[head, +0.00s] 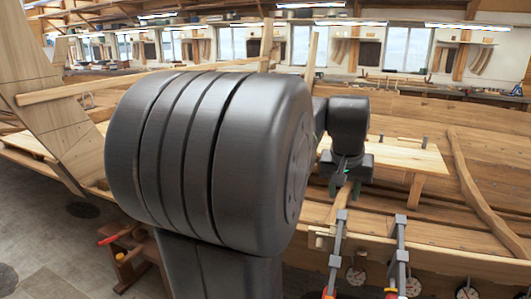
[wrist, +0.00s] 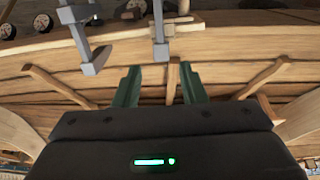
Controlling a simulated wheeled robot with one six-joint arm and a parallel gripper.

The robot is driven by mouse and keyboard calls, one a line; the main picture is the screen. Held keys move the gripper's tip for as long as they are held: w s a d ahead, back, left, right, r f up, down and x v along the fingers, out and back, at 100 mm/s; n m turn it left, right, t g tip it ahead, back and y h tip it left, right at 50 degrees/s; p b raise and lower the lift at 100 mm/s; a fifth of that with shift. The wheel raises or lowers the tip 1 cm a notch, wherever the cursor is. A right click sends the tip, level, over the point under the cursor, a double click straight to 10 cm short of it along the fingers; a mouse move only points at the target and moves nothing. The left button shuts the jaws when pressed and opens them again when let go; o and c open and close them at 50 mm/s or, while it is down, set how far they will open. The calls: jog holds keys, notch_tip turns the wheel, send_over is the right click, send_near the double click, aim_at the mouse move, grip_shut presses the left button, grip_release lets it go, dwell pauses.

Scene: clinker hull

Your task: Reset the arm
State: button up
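My gripper (head: 344,186) hangs at the end of my dark arm, over the edge of the wooden hull (head: 420,235) in the head view. A large dark link of my arm fills the middle of the head view and hides part of the hull and workshop.
Two grey clamps (head: 399,240) (head: 338,240) grip the hull's edge close to my gripper. A light wooden bench (head: 400,158) stands inside the hull. A red-handled tool (head: 115,238) lies on a small wooden stand at the left. Grey floor is open at lower left.

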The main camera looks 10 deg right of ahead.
aim_at(341, 223)
jog(key=x, duration=1.3)
jog(key=shift+f, duration=0.3)
jog(key=shift+w+d, duration=0.1)
jog(key=shift+w, duration=0.05)
jog(key=shift+r, duration=0.1)
jog(key=v, duration=1.4)
jog(key=x, duration=1.4)
jog(key=shift+f, duration=0.2)
jog(key=p+v, duration=0.9)
jog(key=v, duration=0.4)
jog(key=shift+r, duration=0.35)
